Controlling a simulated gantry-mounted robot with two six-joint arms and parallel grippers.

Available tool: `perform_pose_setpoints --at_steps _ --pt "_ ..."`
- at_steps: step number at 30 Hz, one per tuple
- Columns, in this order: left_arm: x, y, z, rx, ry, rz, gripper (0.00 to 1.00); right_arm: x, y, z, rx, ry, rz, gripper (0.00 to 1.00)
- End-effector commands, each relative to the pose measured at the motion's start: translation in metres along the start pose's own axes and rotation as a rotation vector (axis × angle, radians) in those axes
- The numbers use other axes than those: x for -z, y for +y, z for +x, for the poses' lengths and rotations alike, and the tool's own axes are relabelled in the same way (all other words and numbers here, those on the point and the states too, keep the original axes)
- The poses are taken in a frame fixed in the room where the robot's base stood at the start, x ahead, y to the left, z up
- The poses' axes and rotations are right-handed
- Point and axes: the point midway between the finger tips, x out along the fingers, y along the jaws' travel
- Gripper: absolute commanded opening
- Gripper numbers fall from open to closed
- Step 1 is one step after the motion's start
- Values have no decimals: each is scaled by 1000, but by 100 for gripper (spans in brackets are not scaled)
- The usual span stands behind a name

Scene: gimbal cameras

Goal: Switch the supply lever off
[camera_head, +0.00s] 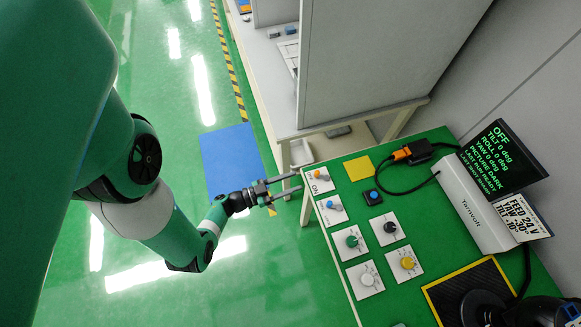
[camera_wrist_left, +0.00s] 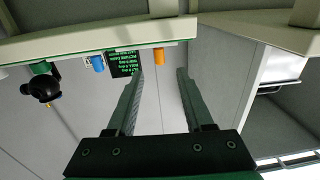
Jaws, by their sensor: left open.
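The supply lever (camera_head: 318,174) appears to be the small orange lever on a white plate marked ON, at the bench's near left corner. It also shows in the left wrist view as an orange stub (camera_wrist_left: 159,56) on the bench edge. My left gripper (camera_head: 299,181) is open, with its fingertips just left of that plate. In the left wrist view the orange stub lies between the lines of the two open fingers (camera_wrist_left: 160,76), with nothing held. Whether a finger touches the lever cannot be told. My right gripper is not in view.
Plates with a blue lever (camera_head: 334,206) and green, black, yellow and white knobs lie beyond on the green bench. A blue button (camera_head: 373,196) and an orange-ended connector (camera_head: 403,154) are near. The dark screen (camera_head: 503,160) reads OFF. A grey cabinet (camera_head: 350,70) stands behind.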

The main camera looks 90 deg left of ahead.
Motion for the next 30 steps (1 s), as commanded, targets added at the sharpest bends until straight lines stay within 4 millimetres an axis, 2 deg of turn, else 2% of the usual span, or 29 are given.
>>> perform_pose_setpoints --at_steps 3,9,30 --pt "0 -2 -11 8 0 2 52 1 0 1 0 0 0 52" --pt "0 0 -21 2 -1 -2 52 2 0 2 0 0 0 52" --pt "0 4 -21 -13 -1 -3 52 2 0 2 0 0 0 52"
